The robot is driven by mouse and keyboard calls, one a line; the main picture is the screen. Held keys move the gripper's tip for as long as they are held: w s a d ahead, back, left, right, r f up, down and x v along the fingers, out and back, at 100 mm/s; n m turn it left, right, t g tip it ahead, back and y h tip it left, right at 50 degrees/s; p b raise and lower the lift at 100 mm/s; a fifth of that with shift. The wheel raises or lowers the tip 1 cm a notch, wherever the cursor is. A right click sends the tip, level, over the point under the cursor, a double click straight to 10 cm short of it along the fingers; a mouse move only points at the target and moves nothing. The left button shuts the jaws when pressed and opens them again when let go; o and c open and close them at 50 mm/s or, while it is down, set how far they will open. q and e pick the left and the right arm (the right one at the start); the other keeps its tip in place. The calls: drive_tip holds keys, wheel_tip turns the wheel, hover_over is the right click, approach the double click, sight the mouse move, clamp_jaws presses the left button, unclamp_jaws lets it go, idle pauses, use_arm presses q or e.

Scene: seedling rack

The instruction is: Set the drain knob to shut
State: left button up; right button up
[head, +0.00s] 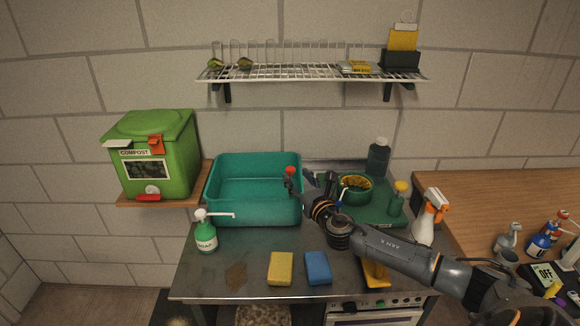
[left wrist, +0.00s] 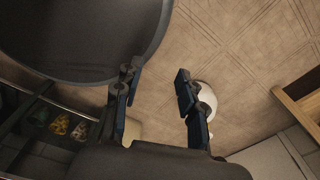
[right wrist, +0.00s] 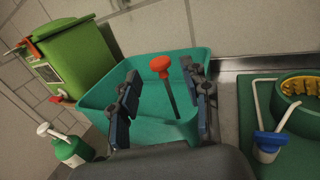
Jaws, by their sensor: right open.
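A red knob (right wrist: 161,64) on a dark stem stands at the right part of the teal basin (right wrist: 95,92) in the right wrist view. It also shows in the head view (head: 290,170), just at the tip of my right gripper (head: 294,184). My right gripper is open, and in its wrist view the knob shows between the two spread fingers, with no clear contact. The basin (head: 235,216) looks empty. Where the stem meets the basin is hard to make out. My left gripper (left wrist: 156,82) is open and empty above the tiled floor, outside the head view.
A soap bottle (head: 206,234) stands left of the basin's front, a green compost bin (head: 170,130) beyond. A yellow sponge (head: 280,268) and a blue sponge (head: 318,267) lie in front. A green tray (head: 375,214) with a bowl (head: 354,188) is on the right. A wire shelf (head: 300,73) hangs above.

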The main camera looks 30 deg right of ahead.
sight(292, 171)
drive_tip(key=w, duration=0.4)
drive_tip(key=shift+d+r, duration=0.15)
drive_tip(key=shift+d, duration=0.15)
drive_tip(key=shift+w+d, duration=0.1)
drive_tip(key=shift+w, duration=0.6)
clamp_jaws()
use_arm(q)
drive_tip(key=shift+w+r, duration=0.15)
drive_tip(key=shift+w, duration=0.45)
drive_tip(key=shift+w+r, duration=0.15)
drive_tip(key=shift+w, duration=0.4)
